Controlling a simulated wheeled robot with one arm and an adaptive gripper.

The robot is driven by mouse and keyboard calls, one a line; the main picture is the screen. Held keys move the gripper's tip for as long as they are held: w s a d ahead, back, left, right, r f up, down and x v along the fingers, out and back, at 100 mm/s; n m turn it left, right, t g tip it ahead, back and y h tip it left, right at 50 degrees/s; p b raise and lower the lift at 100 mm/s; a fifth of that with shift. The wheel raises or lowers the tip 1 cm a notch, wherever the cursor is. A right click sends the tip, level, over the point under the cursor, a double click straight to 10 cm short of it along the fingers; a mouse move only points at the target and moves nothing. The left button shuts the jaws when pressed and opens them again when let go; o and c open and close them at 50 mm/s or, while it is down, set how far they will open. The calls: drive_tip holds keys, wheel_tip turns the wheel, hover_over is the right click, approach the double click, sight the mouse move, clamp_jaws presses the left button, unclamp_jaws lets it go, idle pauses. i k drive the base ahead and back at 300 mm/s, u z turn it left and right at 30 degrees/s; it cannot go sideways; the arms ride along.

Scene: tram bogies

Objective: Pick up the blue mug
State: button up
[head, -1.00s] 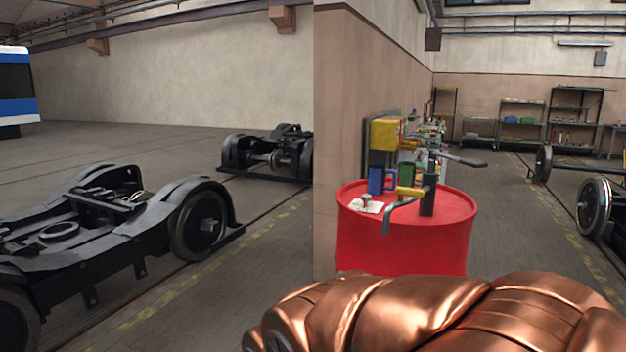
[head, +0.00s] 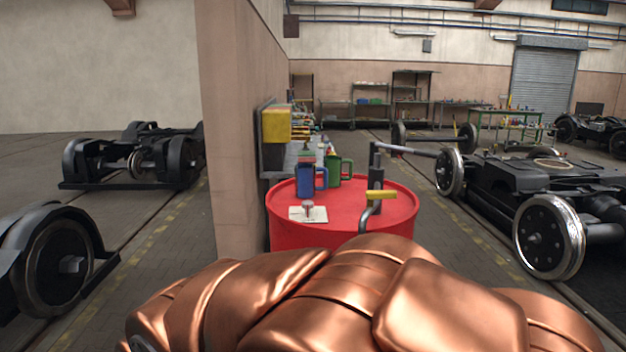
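The blue mug (head: 311,179) stands upright on top of the red drum (head: 343,210), toward its left side, with its handle to the right. A green mug (head: 338,170) stands just behind it to the right. My copper-coloured arm fills the bottom of the head view, in front of the drum. My gripper is not in view, so I cannot see whether it is open.
A white card with a small object (head: 308,213) lies before the mug. A dark tool with a yellow grip (head: 377,194) stands to its right. A wall (head: 236,130) borders the drum's left. Wheelsets and bogies (head: 548,235) stand right.

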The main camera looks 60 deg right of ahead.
sight(306, 188)
drive_tip(key=z, duration=0.65)
drive_tip(key=i, duration=0.8)
drive_tip(key=z, duration=0.7)
